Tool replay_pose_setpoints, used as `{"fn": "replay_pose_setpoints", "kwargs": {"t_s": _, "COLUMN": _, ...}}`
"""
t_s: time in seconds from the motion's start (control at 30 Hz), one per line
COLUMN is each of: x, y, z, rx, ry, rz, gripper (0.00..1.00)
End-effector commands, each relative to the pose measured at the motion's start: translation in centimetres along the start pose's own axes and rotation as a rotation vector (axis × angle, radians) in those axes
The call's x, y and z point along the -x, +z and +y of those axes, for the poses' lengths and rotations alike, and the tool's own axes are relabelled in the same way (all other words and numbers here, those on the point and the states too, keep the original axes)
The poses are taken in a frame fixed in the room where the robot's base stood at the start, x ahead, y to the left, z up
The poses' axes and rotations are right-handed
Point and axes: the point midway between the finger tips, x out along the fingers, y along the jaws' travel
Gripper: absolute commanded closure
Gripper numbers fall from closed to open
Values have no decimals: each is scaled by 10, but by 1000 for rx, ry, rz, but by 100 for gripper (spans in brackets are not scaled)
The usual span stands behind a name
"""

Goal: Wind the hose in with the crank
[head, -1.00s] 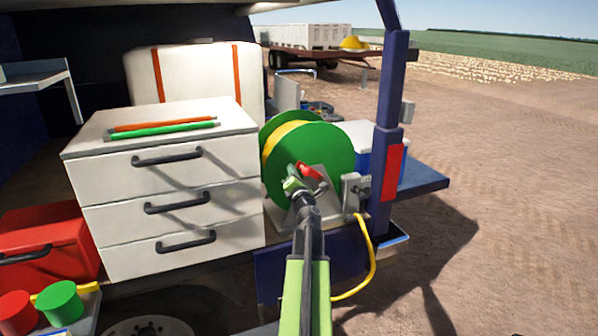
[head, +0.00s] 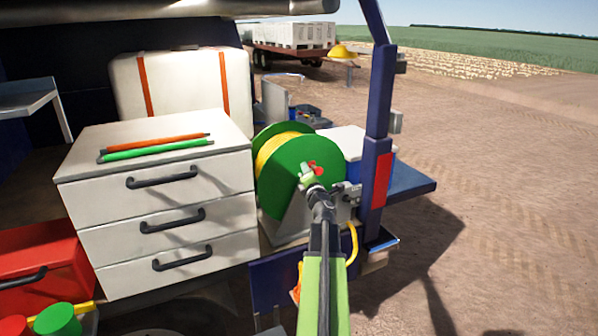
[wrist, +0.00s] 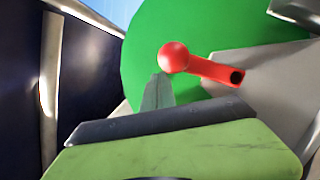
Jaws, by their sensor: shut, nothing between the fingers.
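The green hose reel (head: 290,178) has yellow hose (head: 278,148) wound on it. It stands on a grey bracket right of the drawers. The red crank (head: 316,168) is on the reel's near face; in the wrist view its round knob (wrist: 173,57) and short arm (wrist: 215,70) show. My gripper (head: 307,178) is shut and empty, its tip just below the knob; whether they touch is unclear. The hose's free part (head: 353,243) hangs right of my arm. An orange piece (head: 296,284) shows low left of my arm, partly hidden.
White drawers (head: 165,220) with black handles stand left of the reel, with orange and green rods (head: 155,148) on top. A dark blue post (head: 379,130) rises on the right. A red box (head: 40,270) is at lower left. Open dirt lies right.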

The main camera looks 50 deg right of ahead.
Motion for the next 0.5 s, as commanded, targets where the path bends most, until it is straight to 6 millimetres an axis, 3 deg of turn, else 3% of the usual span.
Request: {"fn": "replay_pose_setpoints", "kwargs": {"t_s": 0.5, "x": -7, "y": 9, "z": 3, "rx": -1, "ry": 7, "rz": 11, "gripper": 100}}
